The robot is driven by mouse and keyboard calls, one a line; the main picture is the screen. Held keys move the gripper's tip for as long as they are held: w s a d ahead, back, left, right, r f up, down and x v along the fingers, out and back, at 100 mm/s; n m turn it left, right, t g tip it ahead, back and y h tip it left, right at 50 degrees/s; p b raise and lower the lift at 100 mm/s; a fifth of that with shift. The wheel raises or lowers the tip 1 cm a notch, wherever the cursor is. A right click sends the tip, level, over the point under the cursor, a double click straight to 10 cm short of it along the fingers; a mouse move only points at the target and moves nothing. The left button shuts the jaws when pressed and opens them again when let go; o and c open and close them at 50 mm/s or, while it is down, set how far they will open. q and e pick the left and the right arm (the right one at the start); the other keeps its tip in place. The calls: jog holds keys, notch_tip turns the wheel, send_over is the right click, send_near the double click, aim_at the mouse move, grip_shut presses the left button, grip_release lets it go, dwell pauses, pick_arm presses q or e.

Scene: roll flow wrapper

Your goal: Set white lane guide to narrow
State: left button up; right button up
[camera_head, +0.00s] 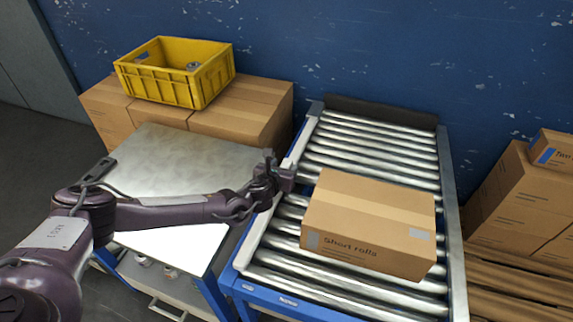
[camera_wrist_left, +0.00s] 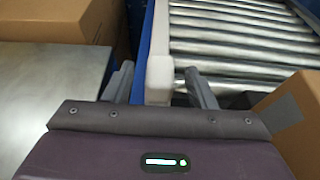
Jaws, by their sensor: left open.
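The white lane guide (camera_head: 301,141) runs along the left side of the roller conveyor (camera_head: 449,190), beside the blue frame. Part of it is hidden behind my gripper in the head view. My left gripper (camera_head: 280,171) is at the guide, over the conveyor's left edge. In the left wrist view the white end of the guide (camera_wrist_left: 160,72) shows between the two open fingers, with a gap on each side. I cannot tell whether either finger touches it. My right gripper is not in view.
A carton marked "Short rolls" (camera_head: 368,220) sits on the rollers, right of my gripper. A metal-topped cart (camera_head: 180,160) stands left of the conveyor. Behind it, a yellow crate (camera_head: 160,87) rests on cartons (camera_head: 245,108). More cartons (camera_head: 515,200) are stacked on pallets at right.

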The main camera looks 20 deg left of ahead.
pick_arm(q)
jog(key=shift+w+f, duration=0.3)
jog(key=shift+w, duration=0.3)
jog(key=shift+w+f, duration=0.2)
jog(key=shift+w, duration=0.4)
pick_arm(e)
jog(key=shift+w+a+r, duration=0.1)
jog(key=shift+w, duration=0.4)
pick_arm(q)
grip_shut()
jog(key=d, duration=0.4)
jog(key=shift+s+d+b, duration=0.1)
jog(key=shift+b, duration=0.25)
jog(key=shift+d, duration=0.4)
grip_release()
jog(key=shift+a, duration=0.1)
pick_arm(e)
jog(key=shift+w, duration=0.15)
